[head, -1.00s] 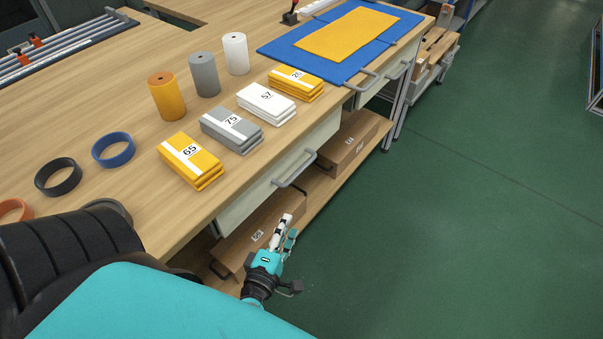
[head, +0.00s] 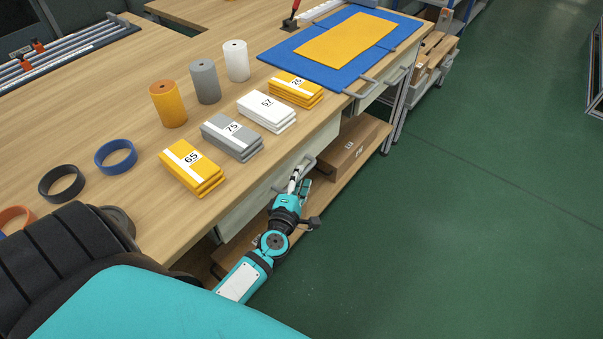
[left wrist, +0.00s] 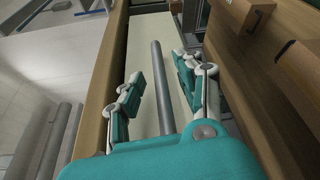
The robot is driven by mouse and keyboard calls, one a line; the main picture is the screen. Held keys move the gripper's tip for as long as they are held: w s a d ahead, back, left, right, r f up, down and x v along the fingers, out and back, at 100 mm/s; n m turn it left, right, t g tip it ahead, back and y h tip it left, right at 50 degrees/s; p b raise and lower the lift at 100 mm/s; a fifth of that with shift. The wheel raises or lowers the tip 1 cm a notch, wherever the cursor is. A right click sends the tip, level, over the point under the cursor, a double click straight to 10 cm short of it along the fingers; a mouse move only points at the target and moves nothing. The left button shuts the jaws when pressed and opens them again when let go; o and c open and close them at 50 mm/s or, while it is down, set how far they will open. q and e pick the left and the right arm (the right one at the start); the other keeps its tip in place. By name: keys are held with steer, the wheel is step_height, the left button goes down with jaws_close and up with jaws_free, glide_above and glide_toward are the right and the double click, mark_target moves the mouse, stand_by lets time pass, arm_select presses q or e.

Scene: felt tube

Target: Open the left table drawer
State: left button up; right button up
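The left drawer has a pale front (head: 243,212) below the table edge and looks shut. Its grey bar handle (head: 308,163) is partly covered by my left gripper (head: 298,176) in the head view. In the left wrist view the handle (left wrist: 160,90) runs between the two fingers of my left gripper (left wrist: 160,92), with the pale drawer front (left wrist: 140,70) behind it. The fingers are apart, one on each side of the bar, with gaps visible. My right gripper is not in view.
The wooden table (head: 90,100) carries stacked felt packs, rolls (head: 205,82), rings (head: 115,155) and a blue mat (head: 285,47). Another drawer handle (head: 362,88) is farther right. Cardboard boxes (head: 348,150) lie on the lower shelf. The green floor (head: 460,220) at right is clear.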

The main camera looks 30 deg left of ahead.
arm_select(q)
steer(key=shift+x, duration=0.95)
jaws_close()
